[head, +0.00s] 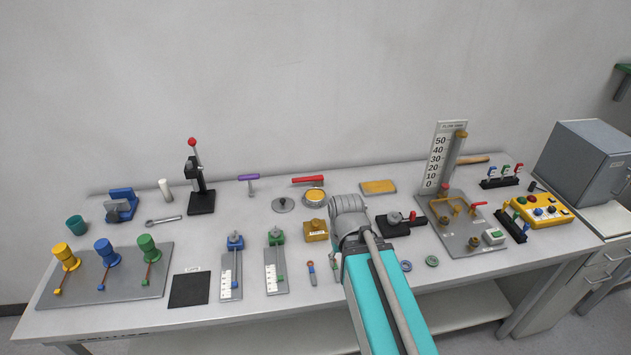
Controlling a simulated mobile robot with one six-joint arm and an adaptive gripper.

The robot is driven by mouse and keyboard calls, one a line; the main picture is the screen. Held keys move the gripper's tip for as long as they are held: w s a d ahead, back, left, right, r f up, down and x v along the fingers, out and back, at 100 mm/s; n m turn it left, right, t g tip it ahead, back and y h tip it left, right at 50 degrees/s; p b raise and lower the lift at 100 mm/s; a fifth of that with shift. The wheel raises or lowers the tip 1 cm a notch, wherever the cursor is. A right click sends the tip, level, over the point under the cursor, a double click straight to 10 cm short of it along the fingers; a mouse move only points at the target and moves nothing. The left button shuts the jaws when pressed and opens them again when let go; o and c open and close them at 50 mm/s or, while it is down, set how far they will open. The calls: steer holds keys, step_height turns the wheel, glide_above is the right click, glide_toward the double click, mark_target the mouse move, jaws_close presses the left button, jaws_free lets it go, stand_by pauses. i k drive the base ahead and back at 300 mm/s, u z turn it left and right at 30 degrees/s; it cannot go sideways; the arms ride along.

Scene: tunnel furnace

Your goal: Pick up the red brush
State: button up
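A long red piece (308,180), which looks like the red brush, lies toward the back of the white table (130,318). It is just behind a round yellow-topped dish (314,197); its bristles cannot be made out. My teal and grey arm reaches in from the bottom, and its grey end is to the right of the red piece and nearer the front, apart from it in the picture. My gripper's fingers cannot be made out behind the arm.
A purple-handled tool (249,182) and a grey lidded disc (284,204) lie left of the red piece. A yellow block (316,231) stands in front. A black lever stand (199,185) is at left, a flow gauge (442,158) at right. The wall is close behind.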

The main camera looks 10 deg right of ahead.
mark_target(317, 180)
steer(key=u, duration=0.05)
steer(key=i, duration=1)
steer(key=z, duration=0.05)
